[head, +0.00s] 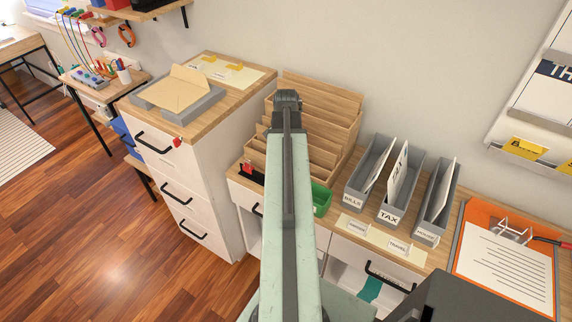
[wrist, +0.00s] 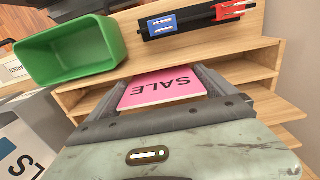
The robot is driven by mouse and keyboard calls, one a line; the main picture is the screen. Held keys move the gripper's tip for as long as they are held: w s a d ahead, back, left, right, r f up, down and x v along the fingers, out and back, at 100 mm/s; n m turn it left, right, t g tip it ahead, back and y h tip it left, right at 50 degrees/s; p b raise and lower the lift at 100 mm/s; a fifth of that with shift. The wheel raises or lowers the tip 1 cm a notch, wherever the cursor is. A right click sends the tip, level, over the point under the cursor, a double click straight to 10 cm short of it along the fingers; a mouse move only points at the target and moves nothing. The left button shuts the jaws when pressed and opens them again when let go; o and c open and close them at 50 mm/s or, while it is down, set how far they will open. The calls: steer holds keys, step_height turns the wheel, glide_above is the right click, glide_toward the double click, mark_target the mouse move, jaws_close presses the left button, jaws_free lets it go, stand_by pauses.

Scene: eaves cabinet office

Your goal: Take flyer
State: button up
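The flyer is a pink sheet marked "SALE" (wrist: 160,88), seen in the wrist view at the front of the wooden stepped sorter (wrist: 268,53). My gripper (wrist: 161,76) is open, with one grey finger at each side of the flyer. The fingers look very close to its side edges; I cannot tell whether they touch. In the head view my gripper (head: 287,98) is over the sorter (head: 320,95), and my arm hides the flyer there.
A green bin (wrist: 75,50) and a black rack with blue and red clips (wrist: 190,22) are near the sorter. Grey file holders (head: 400,185) stand right of it. A drawer cabinet (head: 180,190) with a grey tray (head: 205,102) stands left. An orange clipboard (head: 470,225) lies far right.

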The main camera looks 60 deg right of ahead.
steer(key=c, duration=0.7)
step_height(320, 180, up, 10)
steer(key=p, duration=1)
steer(key=shift+r, duration=0.2)
steer(key=shift+c, duration=0.2)
